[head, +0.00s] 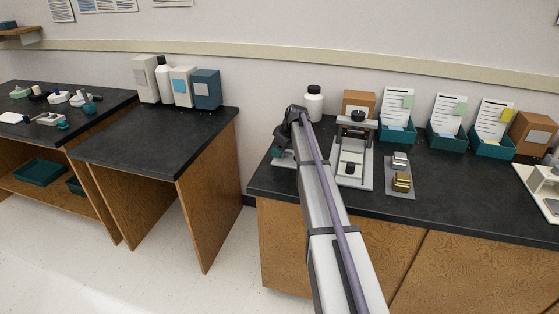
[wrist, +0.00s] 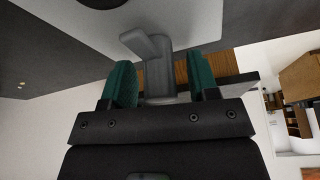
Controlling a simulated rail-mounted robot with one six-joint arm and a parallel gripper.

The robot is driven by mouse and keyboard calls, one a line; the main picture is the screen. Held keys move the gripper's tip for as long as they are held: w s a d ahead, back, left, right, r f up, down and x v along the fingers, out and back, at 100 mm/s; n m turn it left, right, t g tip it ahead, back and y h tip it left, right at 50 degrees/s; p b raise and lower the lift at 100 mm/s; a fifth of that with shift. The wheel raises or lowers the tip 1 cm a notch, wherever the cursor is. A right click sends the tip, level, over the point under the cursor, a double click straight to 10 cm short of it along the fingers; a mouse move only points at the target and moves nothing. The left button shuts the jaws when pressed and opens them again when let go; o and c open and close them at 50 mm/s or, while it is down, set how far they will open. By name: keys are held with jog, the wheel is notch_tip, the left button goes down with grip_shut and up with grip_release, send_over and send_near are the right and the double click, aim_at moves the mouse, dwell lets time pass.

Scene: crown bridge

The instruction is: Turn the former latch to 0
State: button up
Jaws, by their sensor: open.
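A grey lever-like piece (wrist: 155,60), with a round post and an angled arm, stands between my gripper's two green fingertips in the wrist view. It appears to be the former latch, but I see no markings to read its setting. My gripper (wrist: 160,68) is open around the post, one finger on each side. I cannot tell whether either finger touches it. In the head view my gripper (head: 282,154) is low at the left end of the right counter, largely hidden by my arm. The latch cannot be made out there.
Just right of my arm stands a grey press-like stand (head: 354,155) with black knobs. A white bottle (head: 314,104) and brown box (head: 360,102) are behind. A tray of metal blocks (head: 400,178) and several teal card holders (head: 447,137) lie farther right. The middle counter's front (head: 150,142) is clear.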

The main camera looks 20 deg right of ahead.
jog(key=shift+w+a+f, duration=0.1)
jog(key=c, duration=0.9)
jog(key=shift+m, duration=0.4)
jog(key=m+h, duration=0.1)
jog(key=m, duration=0.2)
jog(key=shift+m+t, duration=0.4)
jog(key=m+h, duration=0.1)
jog(key=m, duration=0.1)
jog(key=m+h, duration=0.1)
jog(key=m, duration=0.1)
jog(key=shift+d+m, duration=0.2)
jog(key=shift+m, duration=0.1)
jog(key=m+h, duration=0.1)
jog(key=m, duration=0.3)
jog(key=shift+d+g+h, duration=0.1)
jog(key=shift+g+h, duration=0.2)
jog(key=shift+h, duration=0.1)
jog(key=shift+d+m+g+h, duration=0.1)
jog(key=shift+m+g+h, duration=0.25)
jog(key=shift+m, duration=0.85)
jog(key=shift+d+m+g+h, duration=0.1)
jog(key=shift+m+g+h, duration=0.2)
jog(key=shift+m, duration=0.9)
jog(key=shift+a, duration=0.1)
